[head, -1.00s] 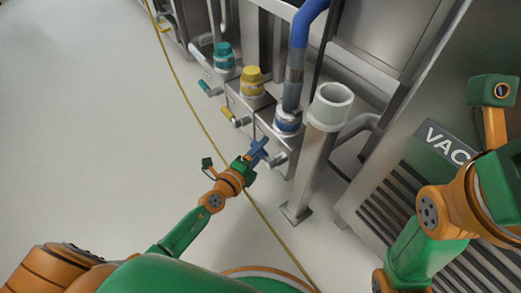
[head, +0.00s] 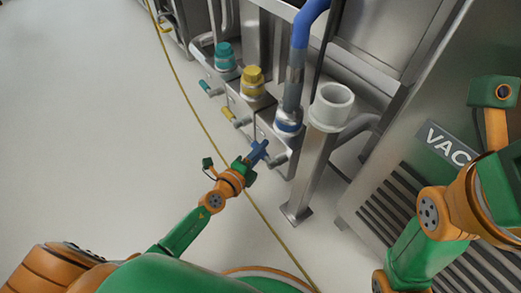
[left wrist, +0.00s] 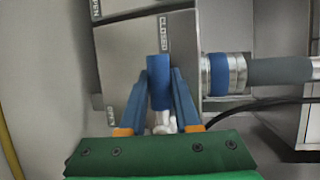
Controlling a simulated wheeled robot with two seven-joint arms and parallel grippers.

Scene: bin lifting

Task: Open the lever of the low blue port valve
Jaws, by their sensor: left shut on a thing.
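The low blue port valve is a steel box (left wrist: 118,62) with a blue-banded port (head: 288,126) on it and a blue hose. Its blue lever (left wrist: 159,82) shows in the left wrist view between my left gripper's blue fingers (left wrist: 160,95). The fingers are shut on the lever from both sides. My right gripper is out of frame.
A yellow-capped port (head: 252,82) and a teal-capped port (head: 224,57) stand behind. A steel post with a white cup (head: 331,104) stands close right of the valve. A VAC cabinet (head: 447,142) is further right. A yellow cable (head: 188,97) crosses the open floor at left.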

